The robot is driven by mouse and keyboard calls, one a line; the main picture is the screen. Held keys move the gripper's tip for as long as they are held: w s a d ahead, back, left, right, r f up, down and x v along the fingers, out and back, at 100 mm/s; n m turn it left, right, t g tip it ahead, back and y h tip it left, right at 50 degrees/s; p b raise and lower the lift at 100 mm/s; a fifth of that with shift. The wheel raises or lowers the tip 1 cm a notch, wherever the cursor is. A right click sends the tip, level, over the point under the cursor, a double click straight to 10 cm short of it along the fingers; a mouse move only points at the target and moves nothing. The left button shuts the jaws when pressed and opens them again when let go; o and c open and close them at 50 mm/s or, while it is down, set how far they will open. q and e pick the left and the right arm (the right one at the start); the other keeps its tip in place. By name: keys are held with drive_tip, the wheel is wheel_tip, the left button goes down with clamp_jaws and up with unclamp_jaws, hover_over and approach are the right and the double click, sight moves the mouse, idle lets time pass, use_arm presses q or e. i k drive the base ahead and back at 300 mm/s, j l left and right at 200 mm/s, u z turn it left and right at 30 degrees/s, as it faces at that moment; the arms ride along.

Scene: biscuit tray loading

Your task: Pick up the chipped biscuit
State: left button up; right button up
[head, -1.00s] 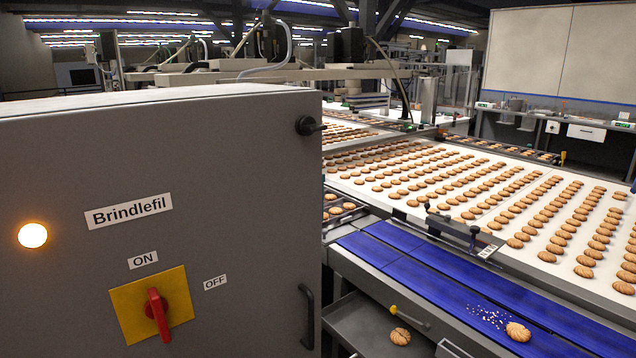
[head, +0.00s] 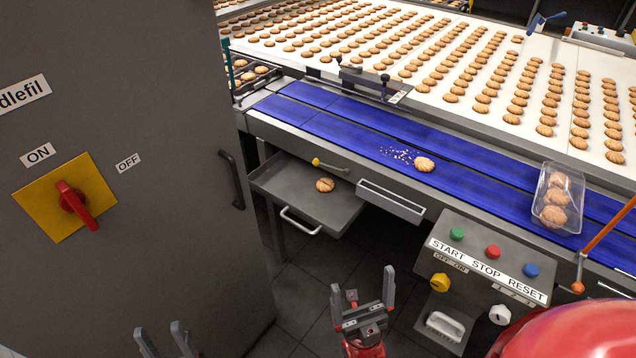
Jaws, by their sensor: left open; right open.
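A biscuit (head: 425,164) lies on the blue belt (head: 350,132) beside pale crumbs (head: 402,155); it looks chipped on its crumb side. Another biscuit (head: 325,185), with a dark crack line, lies in the open grey drawer (head: 300,203) below the belt. My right gripper (head: 363,280) is open and empty, low in front of the machine, apart from both biscuits. My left gripper (head: 160,332) is open at the bottom edge, in front of the grey cabinet, with only its fingers showing.
A clear tray (head: 543,200) of biscuits stands on the belt at the right. A control box (head: 468,262) with coloured buttons juts out below it. The grey cabinet (head: 130,200) with its red switch (head: 75,203) fills the left. Rows of biscuits cover the white conveyor (head: 440,107) behind.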

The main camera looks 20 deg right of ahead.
sight(421, 164)
drive_tip(key=i+z, duration=0.1)
drive_tip(key=z, duration=0.65)
drive_tip(key=i+z, duration=0.15)
drive_tip(key=z, duration=0.2)
